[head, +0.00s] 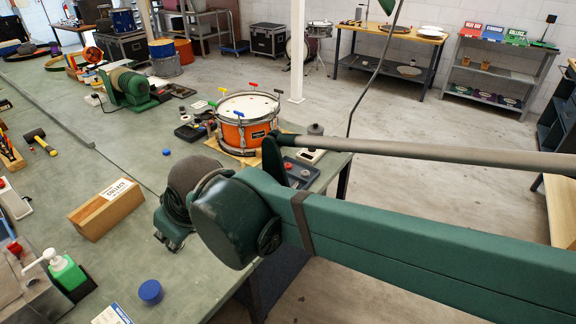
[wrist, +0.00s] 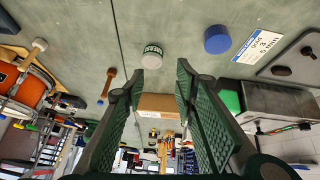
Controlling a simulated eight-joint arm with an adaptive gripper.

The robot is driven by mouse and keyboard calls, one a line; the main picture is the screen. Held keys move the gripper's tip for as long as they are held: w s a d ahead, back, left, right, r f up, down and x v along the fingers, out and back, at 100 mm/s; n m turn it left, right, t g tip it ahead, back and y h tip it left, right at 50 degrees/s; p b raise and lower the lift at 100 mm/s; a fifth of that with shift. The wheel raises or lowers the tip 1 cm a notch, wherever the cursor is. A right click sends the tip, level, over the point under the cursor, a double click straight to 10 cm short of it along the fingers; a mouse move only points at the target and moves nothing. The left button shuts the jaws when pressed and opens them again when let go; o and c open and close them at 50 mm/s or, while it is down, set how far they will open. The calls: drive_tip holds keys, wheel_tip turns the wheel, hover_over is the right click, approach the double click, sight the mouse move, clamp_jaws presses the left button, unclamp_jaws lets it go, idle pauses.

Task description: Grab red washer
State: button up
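A small reddish round piece (head: 288,166) lies in a dark tray (head: 293,181) at the bench's right edge, beside the orange drum. It is too small to tell surely whether it is the red washer. I make out no red washer in the wrist view. In the wrist view my gripper (wrist: 167,65) is open, its two green ridged fingers apart with nothing held between them. In the head view my arm reaches over the bench edge and its fingertips are hidden.
An orange drum (head: 245,134) stands behind my arm. A cardboard box (head: 106,208), a blue cap (head: 150,292) and a green pump bottle (head: 67,271) stand on the bench. The green bench top has clear room between the box and the drum.

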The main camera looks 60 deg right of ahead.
drive_tip(key=w+d+r+n+g+p, duration=0.1)
drive_tip(key=w+d+r+n+p, duration=0.15)
drive_tip(key=d, duration=0.25)
drive_tip(key=w+d+r+n+g+p, duration=0.1)
drive_tip(key=w+d+p, duration=0.1)
drive_tip(key=w+d, duration=0.3)
drive_tip(key=n+g+p, duration=0.5)
drive_tip(key=n+p, duration=0.5)
drive_tip(key=p, duration=0.2)
approach(288, 165)
drive_tip(key=shift+a, duration=0.1)
drive_tip(key=shift+s+d+f, duration=0.15)
drive_tip(key=shift+d+f, duration=0.15)
drive_tip(key=shift+f, duration=0.15)
drive_tip(key=shift+f, duration=1.15)
